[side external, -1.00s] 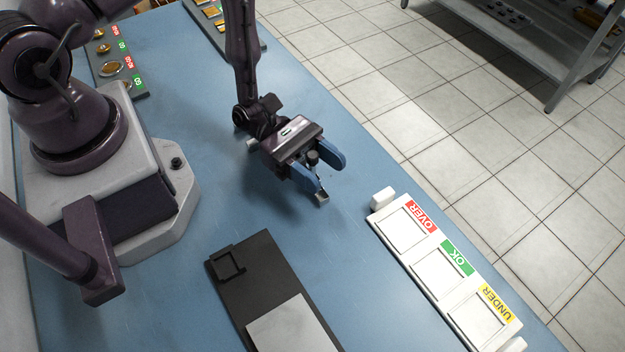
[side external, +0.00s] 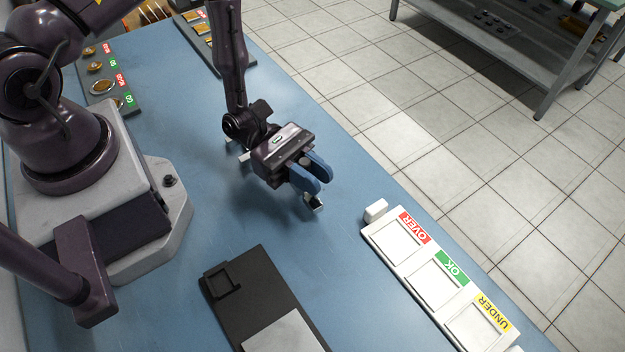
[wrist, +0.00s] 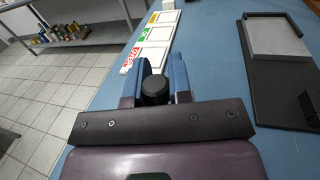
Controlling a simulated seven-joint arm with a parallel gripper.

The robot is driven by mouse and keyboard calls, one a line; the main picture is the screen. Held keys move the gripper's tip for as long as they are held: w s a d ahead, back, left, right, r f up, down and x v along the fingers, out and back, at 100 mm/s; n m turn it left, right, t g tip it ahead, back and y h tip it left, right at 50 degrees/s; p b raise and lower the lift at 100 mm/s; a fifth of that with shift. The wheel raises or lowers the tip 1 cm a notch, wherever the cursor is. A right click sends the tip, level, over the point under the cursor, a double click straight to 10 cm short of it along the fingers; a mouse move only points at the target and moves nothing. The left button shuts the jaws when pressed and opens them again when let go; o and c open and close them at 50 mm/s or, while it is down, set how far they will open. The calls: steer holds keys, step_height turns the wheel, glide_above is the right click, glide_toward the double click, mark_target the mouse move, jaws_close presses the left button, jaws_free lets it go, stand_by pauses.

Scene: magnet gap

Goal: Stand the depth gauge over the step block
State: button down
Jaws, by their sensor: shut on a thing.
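My gripper (side external: 312,176) is low over the blue table, its blue fingers shut on a small piece with a dark round top, which I take to be the depth gauge. In the wrist view my gripper (wrist: 160,72) has the gauge's black round knob (wrist: 154,90) between the fingers. A small silver and dark end (side external: 314,203) shows below the fingertips, and a pale end shows behind the gripper; I cannot tell if they are one part. Most of the gauge is hidden. I cannot clearly identify the step block; a flat grey block (side external: 282,333) lies on a black base plate.
The black base plate (side external: 245,285) has a small square raised frame at one corner. A white tray (side external: 402,275) marked OVER, OK and UNDER lies along the table edge. Dark racks (side external: 110,95) stand at the far end. The blue table (side external: 215,215) between is clear.

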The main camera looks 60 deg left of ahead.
step_height(320, 180, up, 8)
steer(key=w+f+v, duration=0.1)
steer(key=v, duration=1.5)
steer(key=shift+a+f, duration=0.4)
steer(key=shift+a, duration=0.1)
steer(key=shift+w, duration=0.1)
steer(key=shift+f, duration=2.85)
steer(key=shift+f, duration=0.15)
steer(key=c, duration=1)
jaws_free()
